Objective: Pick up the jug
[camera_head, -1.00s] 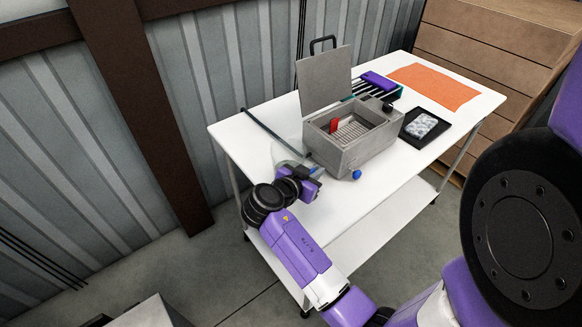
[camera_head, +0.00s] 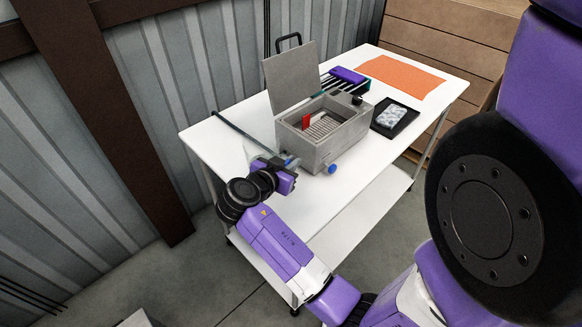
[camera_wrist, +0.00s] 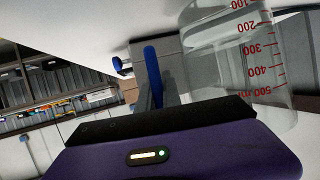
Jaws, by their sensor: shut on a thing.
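The jug is a clear, see-through vessel with red volume marks. It fills the right side of the wrist view (camera_wrist: 235,55), its marks running sideways. In the head view it is a faint pale shape (camera_head: 254,150) beside the grey box's left side, partly behind my gripper (camera_head: 287,166). My gripper is shut on the jug. I cannot tell whether the jug's base touches the table.
A white table (camera_head: 225,150) carries an open grey box (camera_head: 315,158) with a raised lid and blue knob (camera_head: 331,169), close right of my gripper. A dark rod (camera_head: 240,132) lies behind. A black tray (camera_head: 394,119) and orange mat (camera_head: 400,75) lie farther right.

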